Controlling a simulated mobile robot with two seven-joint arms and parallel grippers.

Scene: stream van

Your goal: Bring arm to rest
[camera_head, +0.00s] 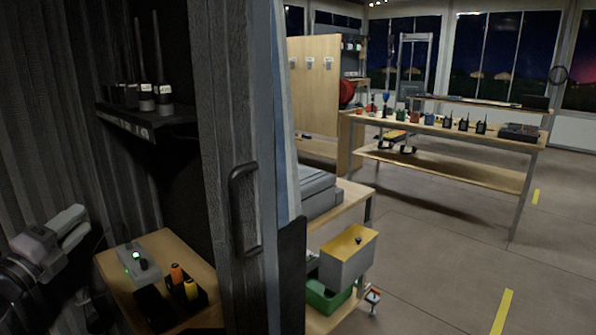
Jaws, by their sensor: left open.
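My left arm comes in from the lower left, and its gripper (82,222) shows with two light grey fingers. The fingers are apart, with nothing seen between them. The gripper is in front of the dark ribbed wall, to the left of a small wooden table (185,252). My right gripper is not in view.
On the small table are a grey box with a green light (137,262) and a black tray (160,312) with orange and yellow cylinders. A dark shelf (150,118) holds devices with antennas. A door edge with a handle (244,205) divides the view. A long table (450,137) stands beyond, with open floor (435,240) before it.

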